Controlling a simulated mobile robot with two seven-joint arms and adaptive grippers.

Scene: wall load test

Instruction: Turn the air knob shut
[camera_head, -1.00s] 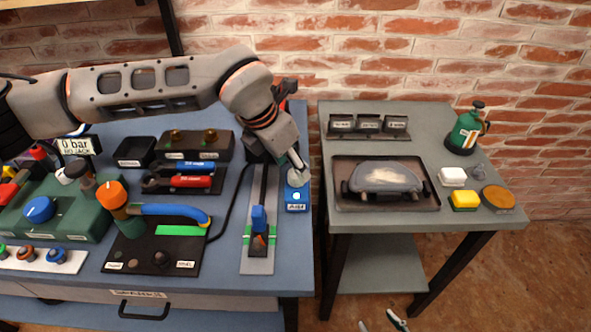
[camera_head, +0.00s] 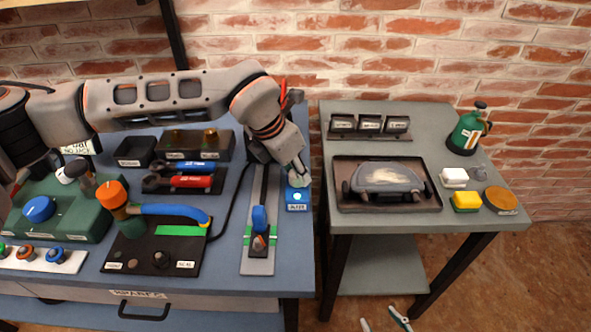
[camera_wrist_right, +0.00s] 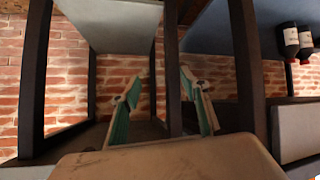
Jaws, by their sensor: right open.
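I cannot tell which control is the air knob, as the labels are too small to read. A blue knob (camera_head: 39,209) sits on the green box (camera_head: 82,226) at the left. An orange cap (camera_head: 112,194) tops a green cylinder with a curved blue piece on a black plate (camera_head: 133,247). My left gripper (camera_head: 298,178) is low at the blue box (camera_head: 297,198); its jaw gap does not show clearly. My right gripper (camera_head: 384,322) is at the bottom edge of the head view, open and empty. Its teal-lined fingers stand apart in the right wrist view (camera_wrist_right: 160,98).
A tray with a grey clamshell (camera_head: 390,180) is on the right table (camera_head: 385,218). A green bottle (camera_head: 466,132), yellow sponge (camera_head: 466,201) and round brown pad (camera_head: 501,201) stand there. A gap separates the tables.

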